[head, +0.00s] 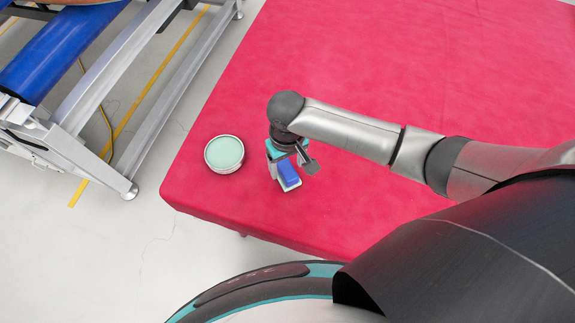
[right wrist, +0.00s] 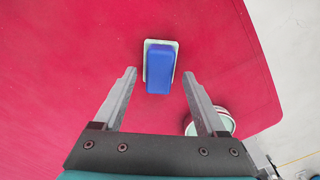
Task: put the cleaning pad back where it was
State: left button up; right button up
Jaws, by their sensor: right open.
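The cleaning pad, a blue block with a pale base (head: 289,175), lies on the red table near its front left corner. In the right wrist view the pad (right wrist: 159,68) lies just beyond the fingertips and between their lines. My right gripper (head: 292,168) is over the pad in the head view, pointing down. In the right wrist view its two fingers (right wrist: 161,80) are wide apart with nothing between them. The gripper hides part of the pad in the head view. My left gripper does not show.
A round tin with a pale green top (head: 224,154) stands on the red table (head: 400,60), left of the pad. It shows partly behind a finger in the right wrist view (right wrist: 222,122). A metal frame with blue rollers (head: 150,60) stands left, across a floor gap. The table's far part is clear.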

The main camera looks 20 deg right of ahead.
aim_at(287, 170)
notch_tip(287, 170, up, 10)
jog(key=p, duration=0.1)
jog(key=shift+p, duration=0.4)
jog(key=shift+a, duration=0.1)
